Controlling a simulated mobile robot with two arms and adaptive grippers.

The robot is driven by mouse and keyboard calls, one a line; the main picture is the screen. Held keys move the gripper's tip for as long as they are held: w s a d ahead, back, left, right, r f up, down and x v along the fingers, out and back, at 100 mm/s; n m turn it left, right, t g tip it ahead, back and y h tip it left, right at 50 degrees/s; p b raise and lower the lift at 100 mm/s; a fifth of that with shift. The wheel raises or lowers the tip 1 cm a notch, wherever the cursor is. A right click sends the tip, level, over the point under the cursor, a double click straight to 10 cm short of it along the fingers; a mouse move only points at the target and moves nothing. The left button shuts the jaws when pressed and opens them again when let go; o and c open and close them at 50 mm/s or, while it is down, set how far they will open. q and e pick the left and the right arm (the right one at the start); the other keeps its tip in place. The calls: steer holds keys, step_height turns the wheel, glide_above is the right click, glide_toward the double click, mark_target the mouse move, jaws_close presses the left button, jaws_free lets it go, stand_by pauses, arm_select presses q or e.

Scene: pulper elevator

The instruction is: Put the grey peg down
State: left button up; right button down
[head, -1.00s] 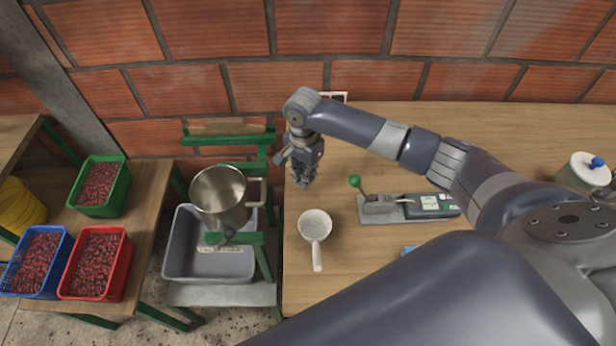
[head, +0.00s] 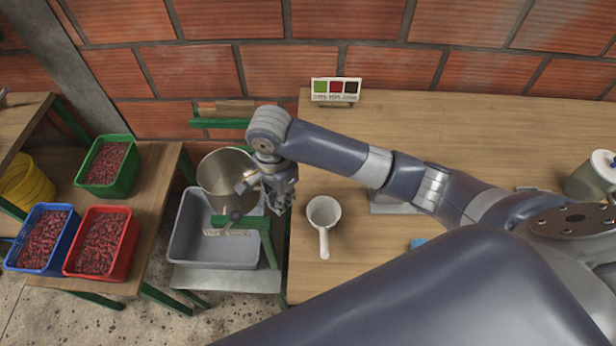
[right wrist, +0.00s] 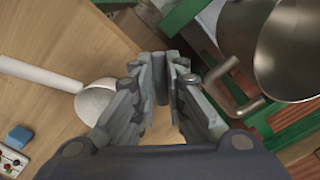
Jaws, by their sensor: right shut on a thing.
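My right gripper (head: 281,203) is over the left edge of the wooden table, right beside the steel pot. In the right wrist view its fingers (right wrist: 164,80) are closed on a small grey peg (right wrist: 160,76), which shows between the fingertips. In the head view the peg cannot be made out. My left gripper is not in view.
The steel pot (head: 219,182) stands on a green frame (head: 240,222) above a grey tub (head: 212,247). A white scoop (head: 323,212) lies on the table (head: 470,125). A colour sign (head: 336,91) stands at the back. Bean crates (head: 102,243) are at left.

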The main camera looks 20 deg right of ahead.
steer(key=p, duration=0.2)
glide_above(318, 173)
steer(key=a, duration=0.1)
steer(key=shift+s+a+f, duration=0.2)
steer(key=shift+s+f, duration=0.1)
steer(key=shift+f, duration=0.35)
steer(key=shift+w+d+f+p, duration=0.15)
steer(key=shift+d+f+p, duration=0.2)
steer(key=shift+f+p, duration=0.15)
steer(key=shift+w+d+f+p, duration=0.15)
steer(key=shift+d+f+p, duration=0.2)
steer(key=shift+f+p, duration=0.15)
steer(key=shift+w+f+p, duration=0.1)
steer(key=shift+f+p, duration=0.2)
steer(key=shift+p, duration=0.1)
steer(key=shift+f, duration=0.35)
steer(key=shift+f, duration=0.1)
steer(key=shift+f, duration=0.15)
steer(key=c, duration=1.6)
jaws_free()
